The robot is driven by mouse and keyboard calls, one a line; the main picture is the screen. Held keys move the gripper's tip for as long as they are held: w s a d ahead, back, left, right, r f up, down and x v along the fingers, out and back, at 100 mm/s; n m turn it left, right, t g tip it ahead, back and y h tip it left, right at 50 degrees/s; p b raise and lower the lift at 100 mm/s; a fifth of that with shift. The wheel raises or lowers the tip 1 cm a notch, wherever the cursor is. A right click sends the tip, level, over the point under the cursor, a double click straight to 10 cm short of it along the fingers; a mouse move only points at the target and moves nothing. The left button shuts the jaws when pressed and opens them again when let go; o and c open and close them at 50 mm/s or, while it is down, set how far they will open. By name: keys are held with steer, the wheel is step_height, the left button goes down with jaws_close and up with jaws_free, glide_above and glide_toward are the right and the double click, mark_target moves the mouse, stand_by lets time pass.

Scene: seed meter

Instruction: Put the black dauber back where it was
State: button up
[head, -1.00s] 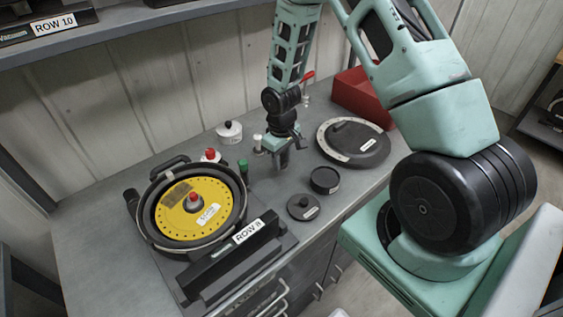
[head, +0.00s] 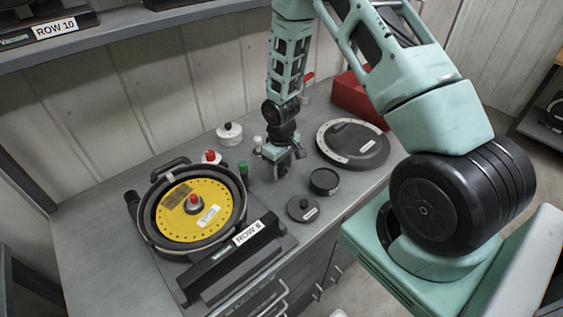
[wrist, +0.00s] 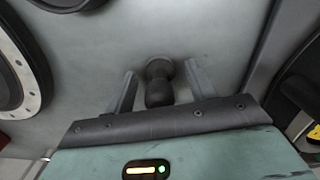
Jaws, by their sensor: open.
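The black dauber (wrist: 158,88) shows in the wrist view as a dark, knobbed upright shape with a rounder end beyond it. It lies between the two fingers of my gripper (wrist: 160,88), with a gap visible on each side. The fingers are apart and not closed on it. I cannot tell whether its foot rests on the bench. In the head view my gripper (head: 284,172) is low over the grey bench, right of the green-topped dauber (head: 243,168) and the white-topped one (head: 257,143).
Left stands the seed meter with a yellow disc (head: 180,212) and the ROW 8 label. A black tin (head: 324,181), a small black lid (head: 303,208) and a large round cover (head: 352,146) lie to the right. A red bin (head: 355,95) stands behind. A white knobbed pot (head: 229,133) is at the back.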

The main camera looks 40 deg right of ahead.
step_height(320, 180, up, 11)
steer(key=b, duration=0.3)
steer(key=shift+a+r, duration=0.25)
steer(key=shift+r, duration=0.35)
steer(key=s+a+r+n, duration=0.2)
steer(key=s+a+r, duration=0.25)
steer(key=a, duration=0.45)
steer(key=s+a+r+n, duration=0.1)
steer(key=s+a+r, duration=0.35)
steer(key=a, duration=0.35)
steer(key=s+a+r+n, duration=0.15)
steer(key=s+a, duration=0.25)
steer(key=s, duration=0.4)
steer(key=s+a+r+n, duration=0.1)
steer(key=s+a+r, duration=0.15)
steer(key=s, duration=0.55)
steer(key=shift+y, duration=0.4)
steer(key=f+b, duration=0.4)
steer(key=f, duration=0.1)
steer(key=shift+w+a, duration=0.25)
steer(key=shift+w, duration=0.15)
